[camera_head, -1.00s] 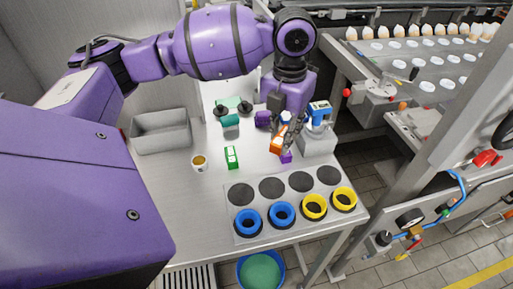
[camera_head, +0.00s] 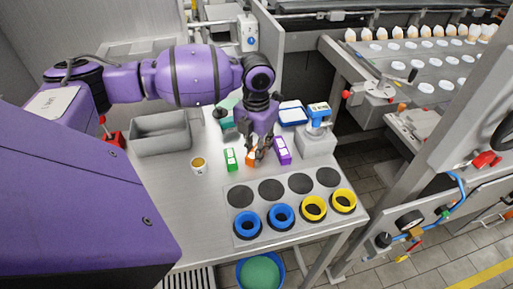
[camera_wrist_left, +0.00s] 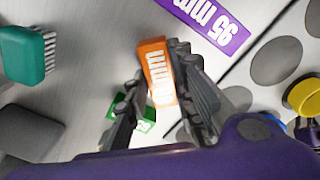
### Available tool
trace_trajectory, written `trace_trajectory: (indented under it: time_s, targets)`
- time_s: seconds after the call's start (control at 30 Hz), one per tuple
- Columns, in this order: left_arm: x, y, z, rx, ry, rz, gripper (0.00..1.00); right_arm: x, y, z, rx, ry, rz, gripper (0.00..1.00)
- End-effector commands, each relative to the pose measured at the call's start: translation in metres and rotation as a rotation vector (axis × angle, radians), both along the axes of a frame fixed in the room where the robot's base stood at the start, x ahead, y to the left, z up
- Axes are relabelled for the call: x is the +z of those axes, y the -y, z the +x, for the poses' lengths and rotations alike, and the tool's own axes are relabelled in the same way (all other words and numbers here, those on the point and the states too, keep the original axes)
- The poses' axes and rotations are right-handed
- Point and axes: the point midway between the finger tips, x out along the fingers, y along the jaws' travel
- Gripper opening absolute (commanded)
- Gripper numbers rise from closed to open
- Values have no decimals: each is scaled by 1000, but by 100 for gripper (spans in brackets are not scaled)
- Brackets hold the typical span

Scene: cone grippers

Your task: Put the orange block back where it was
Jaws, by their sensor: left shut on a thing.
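The orange block (camera_head: 250,158) is in my left gripper (camera_head: 257,153), low over the table between the green block (camera_head: 231,159) and the purple block (camera_head: 282,151). In the left wrist view the orange block (camera_wrist_left: 157,72) sits between the two fingers of my left gripper (camera_wrist_left: 160,100), its white lettering partly visible. I cannot tell whether its underside touches the table. The purple block (camera_wrist_left: 207,22) and part of the green block (camera_wrist_left: 128,114) also show there. My right gripper is not in view.
A panel (camera_head: 238,222) with dark round spots, blue rings (camera_head: 247,223) and yellow rings (camera_head: 313,207) lies in front. A small cup (camera_head: 199,166) and grey bin (camera_head: 160,134) are to the left.

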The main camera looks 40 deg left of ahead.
Motion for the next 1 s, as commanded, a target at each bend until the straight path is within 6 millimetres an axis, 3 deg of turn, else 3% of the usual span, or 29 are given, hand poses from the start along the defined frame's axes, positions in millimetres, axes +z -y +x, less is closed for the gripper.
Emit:
trace_trajectory:
  time_s: [0.27, 0.3, 0.4, 0.77, 1.0]
  targets:
    - [-3, 0, 0, 0, 1, 0, 0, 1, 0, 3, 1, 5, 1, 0]
    - [-3, 0, 0, 0, 0, 0, 28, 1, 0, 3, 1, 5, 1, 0]
    - [-3, 0, 0, 0, 0, 0, 41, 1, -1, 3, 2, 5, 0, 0]
    - [0, 0, 0, 0, 1, 0, 42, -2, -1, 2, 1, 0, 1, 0]
    - [39, 0, 1, 1, 5, 0, 42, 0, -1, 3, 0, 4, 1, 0]
